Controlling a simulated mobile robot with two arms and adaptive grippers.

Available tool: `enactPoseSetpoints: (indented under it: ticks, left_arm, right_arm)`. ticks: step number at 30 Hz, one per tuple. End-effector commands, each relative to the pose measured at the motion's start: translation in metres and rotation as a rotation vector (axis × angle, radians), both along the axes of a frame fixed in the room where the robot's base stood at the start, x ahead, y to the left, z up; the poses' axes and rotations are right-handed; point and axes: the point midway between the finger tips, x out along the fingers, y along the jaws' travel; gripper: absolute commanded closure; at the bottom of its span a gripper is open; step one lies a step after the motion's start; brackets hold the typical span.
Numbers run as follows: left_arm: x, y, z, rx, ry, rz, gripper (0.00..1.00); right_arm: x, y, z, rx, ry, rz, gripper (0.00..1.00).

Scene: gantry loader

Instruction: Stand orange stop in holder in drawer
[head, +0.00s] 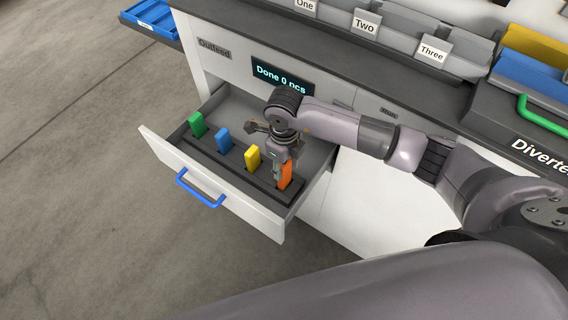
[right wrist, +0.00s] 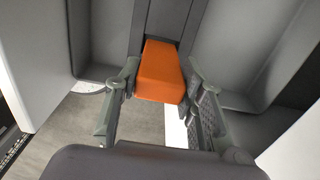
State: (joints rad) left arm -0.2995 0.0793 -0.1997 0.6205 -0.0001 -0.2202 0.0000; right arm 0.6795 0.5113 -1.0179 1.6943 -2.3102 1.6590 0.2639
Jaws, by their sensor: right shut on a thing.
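The orange stop (head: 286,176) is upright at the right end of the dark holder (head: 232,168) in the open drawer (head: 205,189). My right gripper (head: 281,177) comes down from above and is shut on the orange stop. In the right wrist view the orange stop (right wrist: 160,73) lies between the two fingers. Its lower end is hidden, so I cannot tell whether it is fully seated in the slot. A green stop (head: 198,124), a blue stop (head: 223,139) and a yellow stop (head: 252,157) stand in the holder to its left. My left gripper is not in view.
The drawer has a blue handle (head: 200,189) at its front. A display (head: 282,76) above it reads "Done 0 pcs". A counter with bins labelled One, Two and Three (head: 432,50) runs behind. A blue tray (head: 152,17) is at upper left. Open floor lies left.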

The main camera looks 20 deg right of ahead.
Motion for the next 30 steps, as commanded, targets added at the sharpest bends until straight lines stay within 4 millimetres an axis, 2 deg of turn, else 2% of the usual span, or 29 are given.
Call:
enactPoseSetpoints:
  ticks: [11,30]
  left_arm:
    - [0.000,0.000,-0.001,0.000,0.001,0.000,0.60]
    - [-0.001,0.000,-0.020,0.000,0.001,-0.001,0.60]
  right_arm:
    - [0.000,0.000,-0.001,-0.001,-0.001,0.000,0.94]
    - [0.000,0.000,-0.022,-0.001,-0.001,0.000,0.94]
